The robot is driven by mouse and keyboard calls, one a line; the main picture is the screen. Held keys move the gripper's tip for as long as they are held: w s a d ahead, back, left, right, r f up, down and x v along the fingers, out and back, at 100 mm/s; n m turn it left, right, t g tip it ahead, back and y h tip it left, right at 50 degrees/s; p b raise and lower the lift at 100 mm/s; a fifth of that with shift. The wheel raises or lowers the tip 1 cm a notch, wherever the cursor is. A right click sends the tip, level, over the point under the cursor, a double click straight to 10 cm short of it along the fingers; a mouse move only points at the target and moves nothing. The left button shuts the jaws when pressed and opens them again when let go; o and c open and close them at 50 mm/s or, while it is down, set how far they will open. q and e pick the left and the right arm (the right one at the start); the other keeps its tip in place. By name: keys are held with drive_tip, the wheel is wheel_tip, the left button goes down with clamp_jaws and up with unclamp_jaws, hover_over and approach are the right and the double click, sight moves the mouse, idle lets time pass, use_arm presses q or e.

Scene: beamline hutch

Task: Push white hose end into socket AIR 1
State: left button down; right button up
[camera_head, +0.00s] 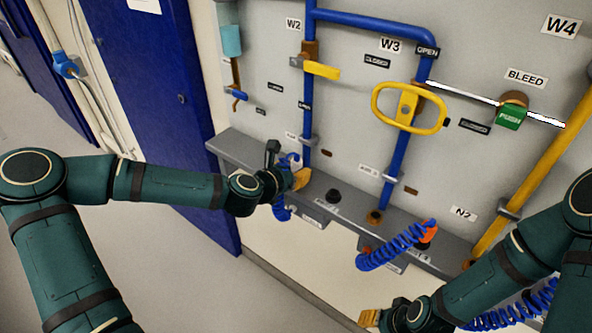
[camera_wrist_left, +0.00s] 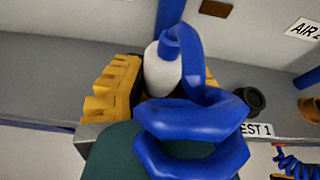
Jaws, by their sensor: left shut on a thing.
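My left gripper (camera_head: 290,180) is at the grey ledge near the foot of the left blue pipe. In the left wrist view its yellow-padded jaw (camera_wrist_left: 112,90) lies against the white hose end (camera_wrist_left: 160,70), and it is shut on it. The blue coiled hose (camera_wrist_left: 190,125) bends over from the white end and hides the other finger. The AIR 1 socket cannot be made out; the gripper and hose cover that part of the ledge. My right gripper (camera_head: 372,318) is low at the bottom edge, partly shown, its jaws unclear.
A black ring (camera_wrist_left: 250,100) stands on the ledge by a REST 1 label (camera_wrist_left: 258,130). A second blue coil (camera_head: 395,245) with an orange end (camera_head: 429,232) is further right. A yellow handle (camera_head: 410,108) and blue pipes project from the panel.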

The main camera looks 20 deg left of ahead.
use_arm(q)
drive_tip(key=c, duration=0.7)
unclamp_jaws()
drive_tip(key=v, duration=0.7)
drive_tip(key=shift+s+r, duration=0.1)
drive_tip(key=shift+s, duration=0.2)
